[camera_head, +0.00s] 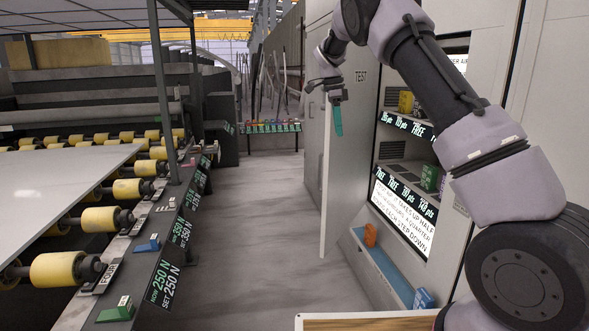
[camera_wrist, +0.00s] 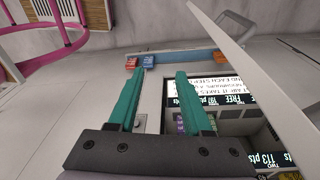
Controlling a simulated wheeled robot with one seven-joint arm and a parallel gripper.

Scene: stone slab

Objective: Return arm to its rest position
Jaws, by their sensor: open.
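My gripper (camera_head: 337,115) hangs at the end of my arm in the head view, in front of the grey cabinet marked TEST and left of the lit shelves. Its teal fingers point down. In the wrist view my gripper (camera_wrist: 160,98) shows its two teal fingers spread apart with nothing between them. The arm is bent, rising from the right and reaching out ahead. No object is held.
An open cabinet door (camera_head: 328,185) stands close below my gripper. A blue ledge (camera_head: 385,270) holds an orange item (camera_head: 370,235) and a blue item (camera_head: 423,299). A roller conveyor with a pale slab (camera_head: 60,190) stands left. The aisle floor (camera_head: 270,220) is clear.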

